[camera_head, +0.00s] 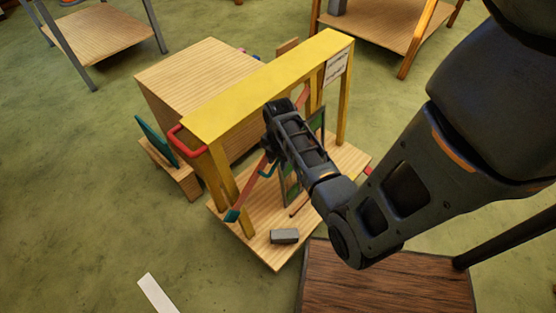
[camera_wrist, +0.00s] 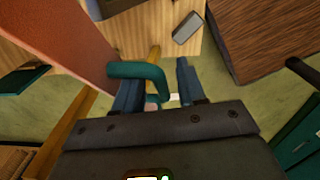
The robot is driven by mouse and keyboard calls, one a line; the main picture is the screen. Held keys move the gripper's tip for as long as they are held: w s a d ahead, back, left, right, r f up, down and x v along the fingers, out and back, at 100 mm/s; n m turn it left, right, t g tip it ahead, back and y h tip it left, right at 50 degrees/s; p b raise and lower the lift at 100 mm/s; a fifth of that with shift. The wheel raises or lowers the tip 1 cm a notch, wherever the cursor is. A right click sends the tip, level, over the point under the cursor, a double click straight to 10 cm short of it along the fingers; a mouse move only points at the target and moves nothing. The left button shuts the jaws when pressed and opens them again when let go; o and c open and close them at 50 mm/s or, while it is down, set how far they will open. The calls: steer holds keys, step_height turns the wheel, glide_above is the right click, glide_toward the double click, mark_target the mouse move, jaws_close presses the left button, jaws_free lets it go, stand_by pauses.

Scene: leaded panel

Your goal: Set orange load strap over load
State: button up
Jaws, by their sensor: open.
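The orange load strap (camera_head: 252,183) is a flat orange-red bar slanting down to the left under the yellow frame, with a teal lower end. A teal handle (camera_head: 268,170) stands out from its side. In the wrist view the strap (camera_wrist: 62,35) fills the upper left, and its bent teal handle (camera_wrist: 140,71) reaches in front of my left finger. My gripper (camera_wrist: 160,78) is open, with the handle close to its left finger and partly in the gap; contact cannot be told. A green-framed panel (camera_head: 291,192) stands behind my arm, partly hidden. Which thing is the load is unclear.
The yellow frame (camera_head: 262,85) stands over a pale wooden base (camera_head: 254,245), close to my wrist. A grey block (camera_head: 284,236) lies on the base. A wooden box (camera_head: 200,75) stands behind, and a dark wooden top (camera_head: 385,280) is at the front right.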

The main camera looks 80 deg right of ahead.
jaws_close()
stand_by(0.4)
